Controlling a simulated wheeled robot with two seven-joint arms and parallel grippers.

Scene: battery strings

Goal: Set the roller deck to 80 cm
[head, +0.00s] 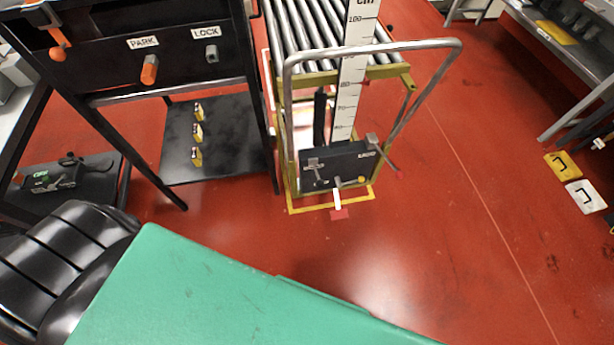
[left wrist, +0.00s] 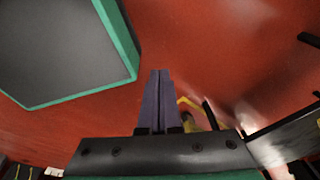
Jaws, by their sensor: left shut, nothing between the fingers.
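The roller deck (head: 290,35) stands at the top centre of the head view, with steel rollers on a yellow frame. A white height scale (head: 352,75) marked in cm stands upright at its front, with 100 near the top and 70 lower down. A bent steel push handle (head: 375,48) crosses in front of the scale. A dark control box (head: 335,167) with small levers sits low on the front. I cannot tell the exact height reading. My left gripper (left wrist: 157,75) shows in the left wrist view, its fingers together and empty above red floor. My right gripper is not in view.
A black rack (head: 130,60) with PARK and LOCK labels stands left of the deck. A green surface (head: 220,295) fills the bottom foreground. A black ribbed object (head: 65,250) is at lower left.

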